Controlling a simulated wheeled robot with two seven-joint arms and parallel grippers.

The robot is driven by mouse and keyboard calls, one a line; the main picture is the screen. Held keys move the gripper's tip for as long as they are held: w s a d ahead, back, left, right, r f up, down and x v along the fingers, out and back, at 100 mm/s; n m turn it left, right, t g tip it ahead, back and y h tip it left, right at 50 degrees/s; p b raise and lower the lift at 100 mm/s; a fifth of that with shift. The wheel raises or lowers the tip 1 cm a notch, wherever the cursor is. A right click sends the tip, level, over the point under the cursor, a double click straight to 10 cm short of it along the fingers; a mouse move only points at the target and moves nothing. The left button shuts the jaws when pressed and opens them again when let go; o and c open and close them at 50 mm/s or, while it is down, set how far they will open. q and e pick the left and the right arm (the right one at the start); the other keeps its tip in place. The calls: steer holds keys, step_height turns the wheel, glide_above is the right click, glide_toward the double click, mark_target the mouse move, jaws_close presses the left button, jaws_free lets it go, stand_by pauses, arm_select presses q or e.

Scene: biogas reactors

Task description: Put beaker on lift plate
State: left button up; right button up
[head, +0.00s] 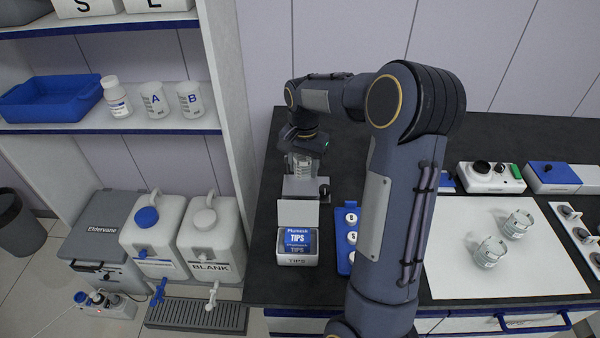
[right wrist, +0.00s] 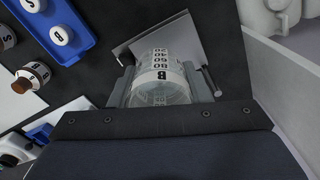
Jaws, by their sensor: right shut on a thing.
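My right gripper (head: 302,153) is shut on a clear glass beaker (head: 300,168) at the back left of the black bench. In the right wrist view the beaker (right wrist: 160,77) sits between the two fingers, its scale marks and a letter B showing. The grey lift plate (head: 301,188) is directly below the beaker in the head view; its grey plate (right wrist: 190,38) also shows behind the beaker in the right wrist view. I cannot tell whether the beaker's base touches the plate. My left gripper is not in view.
A tips box (head: 297,245) stands in front of the lift, with a blue vial rack (head: 345,262) to its right. Two more glass beakers stand on a white mat (head: 455,265) at the right. A shelf unit (head: 225,90) rises left of the bench.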

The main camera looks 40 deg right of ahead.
mark_target(300, 184)
steer(key=shift+w+f, duration=0.7)
steer(key=shift+f, duration=1.7)
steer(key=shift+f, duration=0.2)
steer(key=o, duration=1)
steer(key=shift+r, duration=0.15)
